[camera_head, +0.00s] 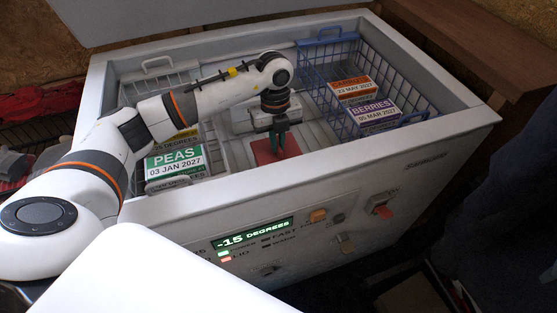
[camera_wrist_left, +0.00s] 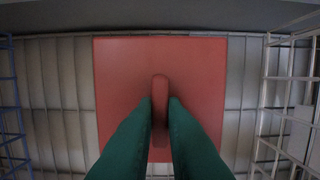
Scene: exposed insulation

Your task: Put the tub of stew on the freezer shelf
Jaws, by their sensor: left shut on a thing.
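The tub of stew appears as a square red top (camera_head: 264,153) inside the open chest freezer, in the middle gap between the baskets. In the left wrist view its red lid (camera_wrist_left: 125,90) fills the centre, with a raised red handle (camera_wrist_left: 160,88) along the middle. My left gripper (camera_head: 279,130) reaches down into the freezer from above. Its green fingers are shut on the handle, one on each side, also in the left wrist view (camera_wrist_left: 160,112). Pale ribbed metal (camera_wrist_left: 62,95) lies below the tub; I cannot tell whether the tub touches it. The tub's sides are hidden. My right gripper is not in view.
A blue wire basket (camera_head: 405,83) on the right holds carrots (camera_head: 352,87) and berries (camera_head: 378,113) boxes. A pale basket on the left holds a peas box (camera_head: 175,163). The freezer's front rim (camera_head: 330,165) and walls surround the space.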

